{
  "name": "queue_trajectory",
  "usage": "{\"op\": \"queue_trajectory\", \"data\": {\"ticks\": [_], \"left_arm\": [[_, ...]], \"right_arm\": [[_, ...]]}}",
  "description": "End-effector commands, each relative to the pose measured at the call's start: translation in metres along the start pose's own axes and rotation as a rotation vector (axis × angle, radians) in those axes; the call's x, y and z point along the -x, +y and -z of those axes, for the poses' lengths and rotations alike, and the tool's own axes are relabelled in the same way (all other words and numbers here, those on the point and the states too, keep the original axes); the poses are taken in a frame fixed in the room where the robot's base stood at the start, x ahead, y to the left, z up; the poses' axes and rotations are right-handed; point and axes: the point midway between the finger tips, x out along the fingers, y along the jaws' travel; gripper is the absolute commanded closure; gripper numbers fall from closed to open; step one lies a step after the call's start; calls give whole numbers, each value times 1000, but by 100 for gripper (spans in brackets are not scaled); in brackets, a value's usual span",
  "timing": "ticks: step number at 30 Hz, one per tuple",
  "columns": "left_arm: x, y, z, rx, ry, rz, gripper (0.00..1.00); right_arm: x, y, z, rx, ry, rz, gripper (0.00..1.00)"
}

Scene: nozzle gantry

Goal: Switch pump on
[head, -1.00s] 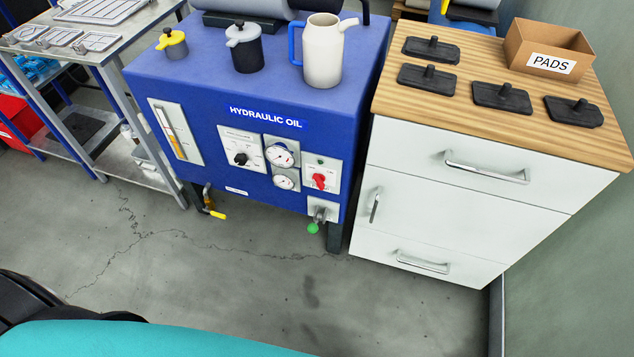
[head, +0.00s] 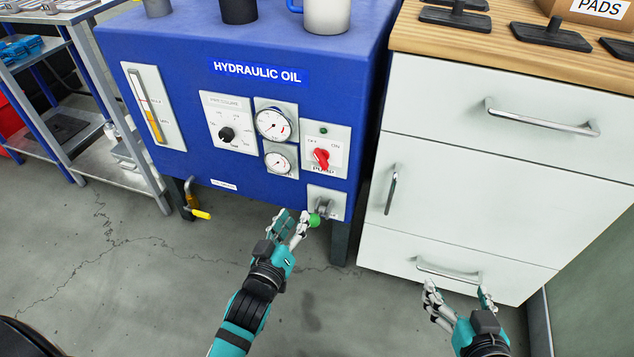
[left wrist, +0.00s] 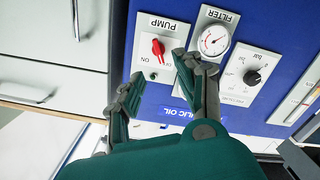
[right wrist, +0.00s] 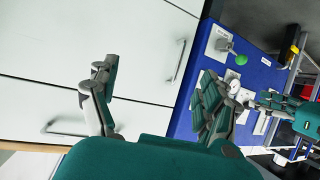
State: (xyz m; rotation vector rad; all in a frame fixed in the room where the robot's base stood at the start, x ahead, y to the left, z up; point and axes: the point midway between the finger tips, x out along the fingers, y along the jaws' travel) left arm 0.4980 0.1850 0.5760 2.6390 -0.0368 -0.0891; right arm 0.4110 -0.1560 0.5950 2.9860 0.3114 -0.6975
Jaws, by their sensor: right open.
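The red pump switch (head: 321,158) is on a pale plate at the right of the blue hydraulic unit's front, between OFF on the left and ON on the right. Its handle leans up-left, toward OFF. A dark green lamp (head: 323,130) is above it. It also shows upside down in the left wrist view (left wrist: 158,50). My left gripper (head: 293,217) is open and empty, below the switch and beside the green-ball valve lever (head: 314,221); I cannot tell whether they touch. My right gripper (head: 458,291) is open and empty before the white cabinet's bottom drawer.
The blue unit (head: 200,170) also carries gauges (head: 273,124), a black dial (head: 226,134) and a yellow-handled valve (head: 200,213). Vessels stand on top. The white cabinet (head: 470,190) with protruding handles is close on the right. A metal rack (head: 110,170) is left. Floor in front is clear.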

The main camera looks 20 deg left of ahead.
Motion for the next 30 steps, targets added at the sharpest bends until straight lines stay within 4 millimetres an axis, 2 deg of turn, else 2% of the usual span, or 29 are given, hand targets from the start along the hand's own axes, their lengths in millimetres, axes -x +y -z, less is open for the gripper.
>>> {"op": "queue_trajectory", "data": {"ticks": [4,8,11,17,24,30], "left_arm": [[0,5,16,21,53,-20,64],[-11,7,20,23,58,-23,64],[-28,7,21,22,59,-24,64],[-71,7,22,20,58,-23,64],[-121,8,24,21,56,-23,64],[-153,9,26,21,55,-21,64]], "right_arm": [[11,0,14,0,47,0,19],[11,-1,25,0,97,3,19],[10,-3,39,0,173,7,19],[15,-9,78,-2,398,21,19],[37,-16,125,-8,697,39,19],[63,-20,152,-16,914,52,19]]}}
